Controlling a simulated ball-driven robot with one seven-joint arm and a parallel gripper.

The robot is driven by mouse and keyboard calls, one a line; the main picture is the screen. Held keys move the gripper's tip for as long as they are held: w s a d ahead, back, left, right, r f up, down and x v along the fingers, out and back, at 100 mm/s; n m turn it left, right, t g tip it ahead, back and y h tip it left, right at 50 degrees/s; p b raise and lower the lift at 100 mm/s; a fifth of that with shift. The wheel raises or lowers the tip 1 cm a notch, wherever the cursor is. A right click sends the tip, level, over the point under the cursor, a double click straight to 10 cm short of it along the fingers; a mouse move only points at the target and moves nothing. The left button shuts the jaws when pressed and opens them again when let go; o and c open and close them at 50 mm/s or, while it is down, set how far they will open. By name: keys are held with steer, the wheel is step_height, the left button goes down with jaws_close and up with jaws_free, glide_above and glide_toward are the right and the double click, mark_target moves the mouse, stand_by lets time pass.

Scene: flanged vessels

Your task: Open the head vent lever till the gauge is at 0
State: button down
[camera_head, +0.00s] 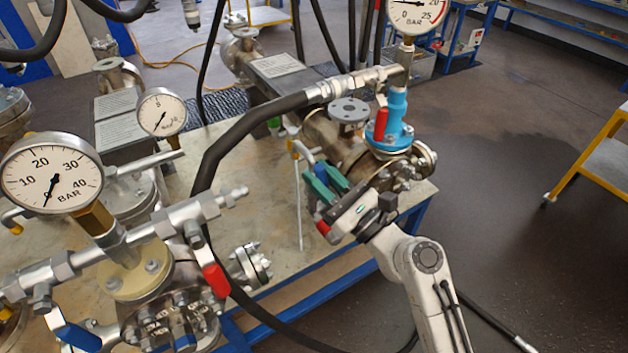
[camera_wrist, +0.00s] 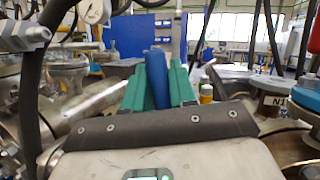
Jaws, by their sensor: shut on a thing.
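A blue lever (camera_head: 320,172) sits between the green fingers of my gripper (camera_head: 325,185), on the near side of the right-hand vessel (camera_head: 335,140). The gripper is shut on it. In the wrist view the blue lever (camera_wrist: 157,78) stands upright between the two green fingers (camera_wrist: 158,88). Its pivot is hidden. The pressure gauge (camera_head: 410,14) above this vessel is cut off by the top edge of the head view. Its needle points left, apart from the 0 mark, but I cannot read the exact value.
A red lever (camera_head: 381,124) hangs beside the vessel's light-blue neck (camera_head: 393,115). A black hose (camera_head: 235,135) arches over the bench. At left, another vessel carries a gauge (camera_head: 52,174) with its needle near 0 and a red lever (camera_head: 216,280). The floor at right is clear before a yellow trolley (camera_head: 606,155).

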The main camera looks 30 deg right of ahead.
steer(key=shift+d+m+t+h, duration=0.2)
steer(key=shift+d+m+h, duration=0.15)
steer(key=shift+m, duration=0.4)
steer(key=shift+d+m+t+h, duration=0.2)
steer(key=shift+d+m+h, duration=0.15)
steer(key=shift+m, duration=0.4)
steer(key=c, duration=1)
jaws_free()
steer(key=b+v, duration=0.4)
steer(key=v, duration=0.6)
steer(key=shift+s+f, duration=0.2)
steer(key=shift+s, duration=0.15)
steer(key=shift+d, duration=0.15)
